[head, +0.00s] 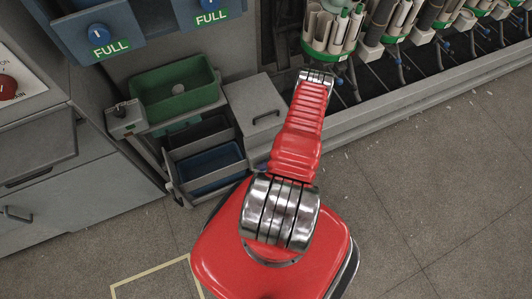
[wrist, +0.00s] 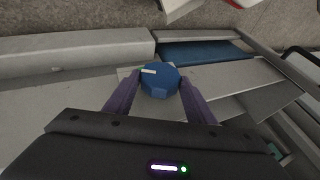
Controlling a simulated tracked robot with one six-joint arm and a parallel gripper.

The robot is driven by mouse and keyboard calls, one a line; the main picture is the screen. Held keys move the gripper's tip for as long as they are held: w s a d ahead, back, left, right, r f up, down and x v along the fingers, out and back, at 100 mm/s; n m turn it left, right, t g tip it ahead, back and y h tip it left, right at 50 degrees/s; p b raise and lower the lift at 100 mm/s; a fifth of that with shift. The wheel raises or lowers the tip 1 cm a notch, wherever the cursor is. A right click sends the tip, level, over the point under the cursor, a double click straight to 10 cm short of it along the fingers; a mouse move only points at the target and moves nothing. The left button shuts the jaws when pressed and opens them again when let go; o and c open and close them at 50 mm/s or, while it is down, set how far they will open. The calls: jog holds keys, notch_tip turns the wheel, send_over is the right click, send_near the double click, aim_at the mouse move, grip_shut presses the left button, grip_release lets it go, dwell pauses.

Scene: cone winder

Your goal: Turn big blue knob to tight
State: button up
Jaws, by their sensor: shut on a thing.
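The big blue knob (wrist: 162,86) is in the middle of the wrist view, with a pale pointer mark on its face aimed to the left. My gripper (wrist: 159,80) has its two purple fingers on the left and right sides of the knob, shut on it. The knob sits on a pale grey panel (wrist: 92,84). In the head view my red arm reaches up to the machine, and neither the gripper nor this knob can be made out there. Any marking for tight cannot be made out.
A green bin (head: 150,112), a blue bin (head: 215,177) and a grey box (head: 256,113) stand left of my arm. A green carrier (head: 327,52) with cones is beyond it. Floor at right is clear.

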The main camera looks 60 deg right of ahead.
jog(key=shift+s+f+t+y, duration=0.15)
jog(key=shift+t+y, duration=0.35)
jog(key=shift+y, duration=0.3)
jog(key=shift+s+d+f+m+t+y, duration=0.15)
jog(key=shift+m+t+y, duration=0.1)
jog(key=shift+t+y, duration=0.3)
jog(key=shift+w+d+f+m+t+y, duration=0.1)
jog(key=shift+m+t+y, duration=0.2)
jog(key=shift+y, duration=0.35)
jog(key=shift+t+y, duration=0.3)
jog(key=shift+t, duration=0.05)
jog(key=o, duration=1)
jog(key=shift+d, duration=0.15)
jog(key=shift+s, duration=0.1)
jog(key=shift+s+d+r, duration=0.25)
jog(key=shift+s+d, duration=0.05)
jog(key=v, duration=1.2)
jog(key=shift+s+d+r, duration=0.1)
jog(key=shift+s+r, duration=0.05)
jog(key=shift+s, duration=0.15)
